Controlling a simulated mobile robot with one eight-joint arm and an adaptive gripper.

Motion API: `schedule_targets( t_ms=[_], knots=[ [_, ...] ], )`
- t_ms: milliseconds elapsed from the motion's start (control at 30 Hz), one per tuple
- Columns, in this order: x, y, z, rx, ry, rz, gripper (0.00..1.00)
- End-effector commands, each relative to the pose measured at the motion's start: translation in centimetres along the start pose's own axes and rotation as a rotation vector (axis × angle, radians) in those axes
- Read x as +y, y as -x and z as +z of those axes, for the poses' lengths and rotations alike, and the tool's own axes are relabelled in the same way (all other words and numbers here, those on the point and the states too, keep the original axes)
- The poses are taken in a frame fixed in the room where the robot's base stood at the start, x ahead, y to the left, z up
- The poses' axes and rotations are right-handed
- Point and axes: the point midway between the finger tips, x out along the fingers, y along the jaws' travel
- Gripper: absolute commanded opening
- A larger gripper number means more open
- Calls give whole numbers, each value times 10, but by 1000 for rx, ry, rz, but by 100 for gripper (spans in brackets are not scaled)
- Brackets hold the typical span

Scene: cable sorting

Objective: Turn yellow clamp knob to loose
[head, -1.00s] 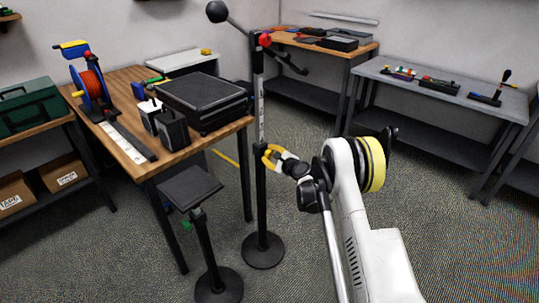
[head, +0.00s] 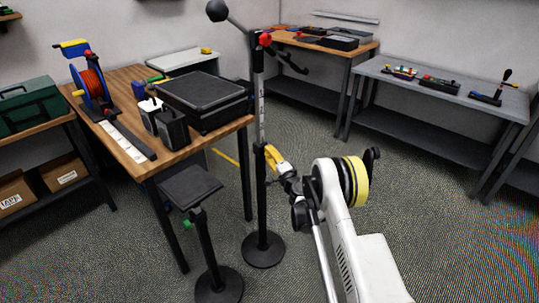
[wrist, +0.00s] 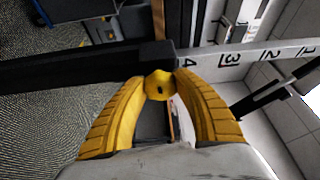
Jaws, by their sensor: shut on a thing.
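The yellow clamp knob (wrist: 159,85) shows in the wrist view, on the dark clamp collar of the upright stand. My gripper (wrist: 160,78) has yellow fingers on both sides of the knob, closed on it. In the head view my gripper (head: 271,156) is at the stand's pole (head: 261,195), a little below the white numbered scale, and the knob is hidden behind the fingers there. The numbered scale (wrist: 250,58) extends to the right of the collar in the wrist view. The knob's loose or tight state cannot be told.
The stand's upper part has a red knob (head: 265,40) and a boom with a black ball (head: 217,11). A small black-topped stand (head: 191,186) is close on the left. A wooden table (head: 205,143) with a black case (head: 203,98) is behind it. Floor to the right is open.

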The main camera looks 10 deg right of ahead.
Motion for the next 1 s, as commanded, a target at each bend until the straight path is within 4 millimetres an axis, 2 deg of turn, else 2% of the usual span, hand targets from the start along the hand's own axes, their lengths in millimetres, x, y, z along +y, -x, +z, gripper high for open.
schedule_targets(
  t_ms=[300,767,800,833,867,1000],
  knots=[
    [0,0,0,0,82,-34,4],
    [0,-1,0,-1,93,-37,4],
    [0,-1,0,-1,93,-37,46],
    [0,-1,0,-1,93,-37,56],
    [0,0,0,-1,93,-37,59],
    [0,0,0,-1,93,-37,59]
  ],
)
